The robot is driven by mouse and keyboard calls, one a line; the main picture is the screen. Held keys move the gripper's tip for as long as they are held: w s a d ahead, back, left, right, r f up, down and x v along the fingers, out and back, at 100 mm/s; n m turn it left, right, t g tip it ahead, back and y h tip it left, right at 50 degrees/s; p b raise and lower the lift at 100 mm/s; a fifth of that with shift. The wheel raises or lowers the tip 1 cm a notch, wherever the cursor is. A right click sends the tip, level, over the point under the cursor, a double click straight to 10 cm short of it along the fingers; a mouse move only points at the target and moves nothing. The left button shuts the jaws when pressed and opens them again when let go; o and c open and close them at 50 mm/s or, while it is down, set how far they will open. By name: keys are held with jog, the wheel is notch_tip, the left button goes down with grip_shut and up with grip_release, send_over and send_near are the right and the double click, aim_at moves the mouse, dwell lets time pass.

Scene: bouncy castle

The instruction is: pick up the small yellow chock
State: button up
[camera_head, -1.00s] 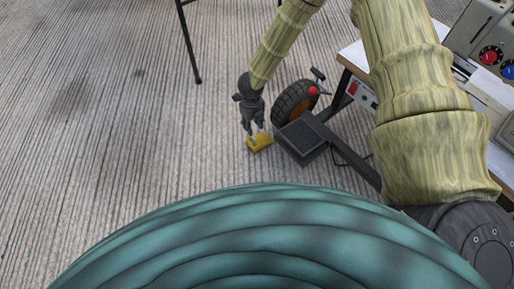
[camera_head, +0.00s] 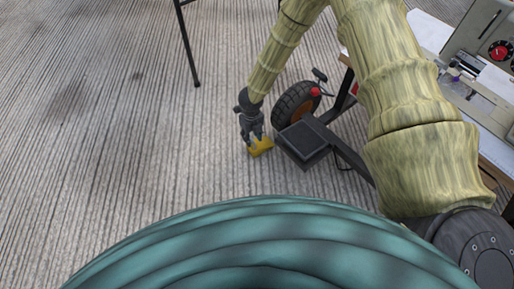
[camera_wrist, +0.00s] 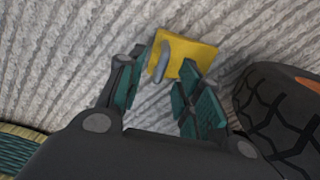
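The small yellow chock (camera_head: 262,148) is on the ribbed grey floor, beside the black pedal box. In the wrist view the chock (camera_wrist: 196,52) shows a yellow face with a grey loop handle (camera_wrist: 163,62) on it. My gripper (camera_head: 254,138) is right above the chock in the head view, pointing down. In the wrist view my gripper (camera_wrist: 166,68) has its two teal-padded fingers apart, with the chock and its handle between and just beyond the tips. I cannot tell whether either finger touches it. The fingers hide part of the chock.
The black pedal box (camera_head: 303,143) and a black tyre with an orange hub (camera_head: 296,104) stand close to the right of the chock. The tyre (camera_wrist: 282,112) fills the right of the wrist view. A thin black leg (camera_head: 188,45) stands farther back. Floor to the left is clear.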

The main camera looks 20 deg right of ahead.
aim_at(252, 140)
notch_tip(252, 140, down, 4)
jog(key=shift+w+r+b, duration=0.1)
jog(key=shift+r+b, duration=0.1)
jog(key=shift+b, duration=0.7)
grip_shut()
